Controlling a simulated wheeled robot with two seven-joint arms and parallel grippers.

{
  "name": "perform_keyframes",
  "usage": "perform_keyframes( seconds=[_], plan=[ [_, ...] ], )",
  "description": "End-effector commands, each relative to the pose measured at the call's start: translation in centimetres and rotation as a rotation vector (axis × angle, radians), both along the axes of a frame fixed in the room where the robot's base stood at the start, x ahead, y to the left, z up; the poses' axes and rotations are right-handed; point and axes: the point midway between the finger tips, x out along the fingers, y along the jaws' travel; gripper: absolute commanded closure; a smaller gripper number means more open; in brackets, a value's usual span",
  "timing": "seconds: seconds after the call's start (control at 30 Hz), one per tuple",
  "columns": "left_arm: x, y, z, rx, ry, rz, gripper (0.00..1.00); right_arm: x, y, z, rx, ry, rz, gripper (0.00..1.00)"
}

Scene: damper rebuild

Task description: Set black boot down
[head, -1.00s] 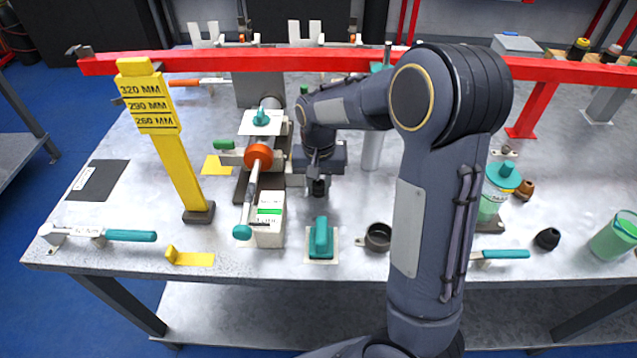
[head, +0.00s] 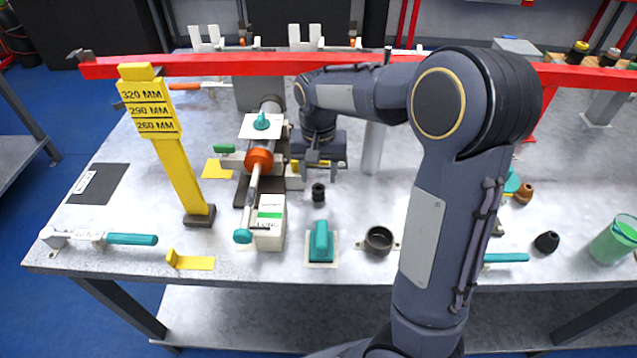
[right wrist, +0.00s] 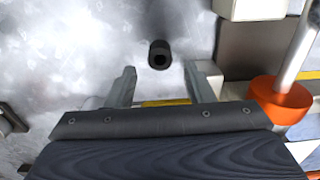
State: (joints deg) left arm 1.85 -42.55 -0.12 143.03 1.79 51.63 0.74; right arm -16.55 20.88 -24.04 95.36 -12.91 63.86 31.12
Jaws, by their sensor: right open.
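The small black boot (head: 318,192) stands upright on the grey metal table, to the right of the white and green box. It also shows in the right wrist view (right wrist: 159,55), with a dark hole in its top. My right gripper (head: 320,165) is open and empty, behind and above the boot in the head view. In the right wrist view its two fingers (right wrist: 160,75) are spread wide, and the boot lies just beyond their tips, apart from both. My left gripper is not in view.
The damper with its orange collar (head: 259,159) lies left of the gripper. The white and green box (head: 270,225), a teal-handled block (head: 321,243) and a dark ring (head: 379,239) are near the front. A red beam (head: 220,66) crosses behind. Another black cone-like part (head: 547,242) stands at right.

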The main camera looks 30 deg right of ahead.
Motion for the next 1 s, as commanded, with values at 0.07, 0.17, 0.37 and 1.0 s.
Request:
perform_keyframes(
  seconds=[0.07,0.17,0.37,1.0],
  plan=[
    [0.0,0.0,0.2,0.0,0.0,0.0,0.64,0.1,0.0,2.0,0.001,-0.006,0.001,0.52],
    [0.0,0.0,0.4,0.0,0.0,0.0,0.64,0.0,0.0,3.9,0.001,-0.004,0.0,0.52],
    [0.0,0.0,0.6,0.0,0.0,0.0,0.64,0.0,0.0,6.3,0.0,-0.001,0.0,0.52],
    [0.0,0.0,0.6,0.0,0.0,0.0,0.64,-19.4,5.7,6.8,0.264,-0.47,0.33,0.52]
  ],
)
